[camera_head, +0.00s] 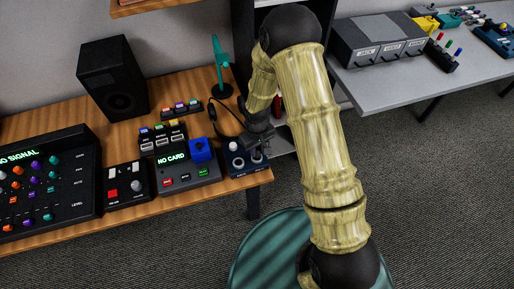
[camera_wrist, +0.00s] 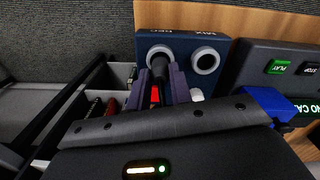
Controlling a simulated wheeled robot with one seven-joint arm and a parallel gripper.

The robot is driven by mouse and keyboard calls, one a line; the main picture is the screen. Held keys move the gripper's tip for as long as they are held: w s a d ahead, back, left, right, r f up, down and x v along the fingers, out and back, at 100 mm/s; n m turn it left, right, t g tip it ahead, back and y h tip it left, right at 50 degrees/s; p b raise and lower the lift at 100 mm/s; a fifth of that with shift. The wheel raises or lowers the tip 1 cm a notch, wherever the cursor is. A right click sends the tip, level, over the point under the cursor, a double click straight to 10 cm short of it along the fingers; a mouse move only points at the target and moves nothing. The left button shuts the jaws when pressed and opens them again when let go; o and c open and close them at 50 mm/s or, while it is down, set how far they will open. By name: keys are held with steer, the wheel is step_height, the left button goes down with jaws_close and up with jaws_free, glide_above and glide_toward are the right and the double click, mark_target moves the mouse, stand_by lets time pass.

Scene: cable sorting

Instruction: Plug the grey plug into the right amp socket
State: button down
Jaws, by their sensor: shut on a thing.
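My gripper (camera_wrist: 163,80) is shut on a dark plug with a red patch (camera_wrist: 156,94), which I take to be the grey plug. The plug's front end overlaps the left of two round pale-rimmed sockets on a dark blue box (camera_wrist: 187,46) in the wrist view. I cannot tell how deep it sits. The right socket (camera_wrist: 205,60) is empty. The box's white labels appear upside down and are hard to read. In the head view my gripper (camera_head: 258,143) is over the blue box (camera_head: 235,166) at the table's right end and hides part of it.
A card device (camera_head: 190,172) with a blue block stands just left of the box. A mixer (camera_head: 45,185), a speaker (camera_head: 112,80) and a teal stand (camera_head: 220,68) share the wooden table. A grey table (camera_head: 415,75) with a labelled dark case stands at right.

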steer(key=shift+f, duration=0.25)
stand_by(0.4)
steer(key=c, duration=0.7)
jaws_free()
steer(key=shift+r+p, duration=2.4)
steer(key=shift+r, duration=1.1)
